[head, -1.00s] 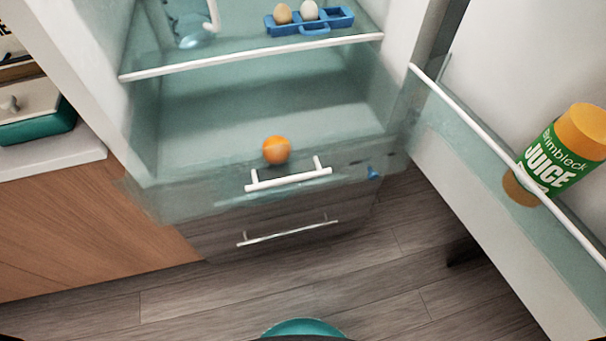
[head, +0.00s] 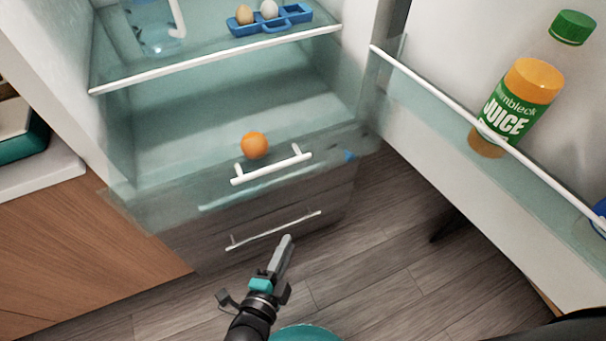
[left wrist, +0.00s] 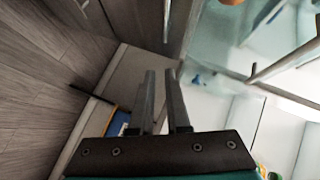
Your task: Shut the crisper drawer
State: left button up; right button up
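The crisper drawer is see-through, with a white bar handle (head: 272,164) on its front, in the head view. It juts forward from the fridge body below the glass shelf. An orange (head: 254,145) shows just behind the handle. My left gripper (head: 288,240) comes up from the bottom, below that handle and close to the lower bar handle (head: 273,231), apparently touching nothing. In the left wrist view its two fingers (left wrist: 161,74) stand a narrow gap apart with nothing between them. My right gripper is out of view.
The open fridge door with a juice bottle (head: 515,105) in its rack stands at the right. A blue egg holder (head: 272,22) sits on the shelf (head: 215,58) above. A wooden cabinet (head: 85,255) is at the left. Bare floor (head: 390,270) lies in front.

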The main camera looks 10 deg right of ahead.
pick_arm(q)
jog(key=r+m+t, duration=0.1)
jog(key=r, duration=0.2)
jog(key=d+r+m+h, duration=0.1)
jog(key=r+m, duration=0.1)
jog(key=r, duration=0.2)
jog(key=w+d+r+m+t+h, duration=0.1)
jog(key=r, duration=0.2)
jog(key=shift+d+r+m+t, duration=0.2)
jog(key=shift+m+t, duration=0.1)
grip_shut()
jog(key=b, duration=0.2)
send_near(311, 153)
jog(key=d, duration=0.4)
jog(key=w, duration=0.4)
jog(key=shift+a+f, duration=0.15)
jog(key=shift+a, duration=0.25)
jog(key=shift+w+a, duration=0.15)
jog(key=shift+w, duration=0.45)
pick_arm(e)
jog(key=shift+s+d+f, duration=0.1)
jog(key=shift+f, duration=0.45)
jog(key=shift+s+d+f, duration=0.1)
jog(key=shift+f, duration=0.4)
pick_arm(q)
jog(key=shift+w, duration=0.1)
